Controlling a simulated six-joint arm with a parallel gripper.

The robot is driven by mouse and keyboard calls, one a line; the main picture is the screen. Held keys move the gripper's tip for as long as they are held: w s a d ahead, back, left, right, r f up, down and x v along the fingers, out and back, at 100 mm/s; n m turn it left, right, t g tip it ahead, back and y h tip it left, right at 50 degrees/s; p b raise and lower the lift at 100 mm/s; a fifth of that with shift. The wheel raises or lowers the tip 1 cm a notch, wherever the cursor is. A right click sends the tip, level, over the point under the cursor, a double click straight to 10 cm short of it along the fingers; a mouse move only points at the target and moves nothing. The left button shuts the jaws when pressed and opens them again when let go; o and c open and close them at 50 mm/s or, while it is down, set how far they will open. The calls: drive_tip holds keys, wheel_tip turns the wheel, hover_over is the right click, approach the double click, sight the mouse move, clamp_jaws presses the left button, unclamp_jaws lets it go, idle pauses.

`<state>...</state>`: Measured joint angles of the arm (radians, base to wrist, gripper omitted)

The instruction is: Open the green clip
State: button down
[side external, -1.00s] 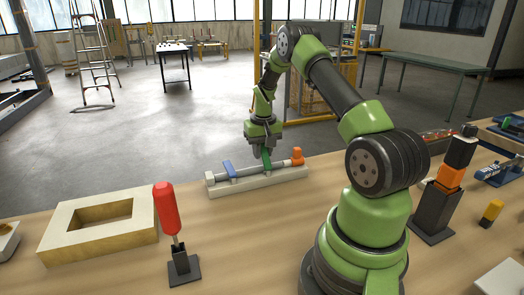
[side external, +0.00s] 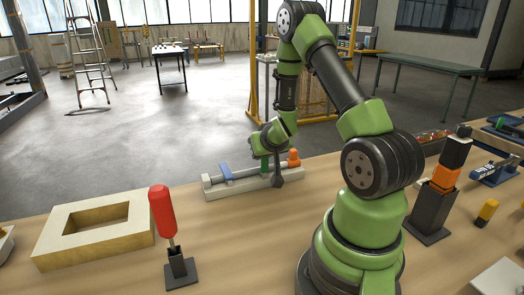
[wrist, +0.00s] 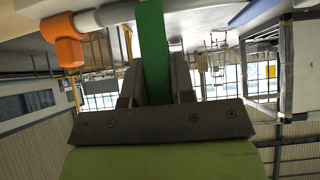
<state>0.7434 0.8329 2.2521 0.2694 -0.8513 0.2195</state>
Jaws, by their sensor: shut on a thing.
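The green clip (side external: 264,165) stands up from the grey pipe, between the blue clip (side external: 226,172) and the orange end piece (side external: 293,158). In the wrist view the green clip (wrist: 152,50) is a long green strip running from the pipe (wrist: 110,15) down between my two fingers. My gripper (wrist: 157,85) is shut on it. In the side view my gripper (side external: 264,151) is tilted at the clip, and its fingertips are hard to make out. I cannot tell whether the clip's latch has come loose from the pipe.
The pipe lies along a pale base block (side external: 240,188) near the table's far edge. A red-handled tool (side external: 161,212) in a dark stand and a hollow wooden frame (side external: 60,250) stand at left. A black and orange stack (side external: 443,182) stands at right. The table in front of the base is mostly clear.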

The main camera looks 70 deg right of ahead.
drive_tip(key=shift+s+a+f+t+h, duration=0.1)
drive_tip(key=shift+s+a+t+h, duration=0.1)
drive_tip(key=shift+t+h, duration=0.1)
idle(0.4)
drive_tip(key=c, duration=1)
unclamp_jaws()
drive_tip(key=shift+o, duration=0.2)
wheel_tip(320, 180, up, 10)
drive_tip(key=s+a, duration=0.2)
drive_tip(key=shift+s+a+r, duration=0.2)
drive_tip(key=shift+s+a, duration=0.2)
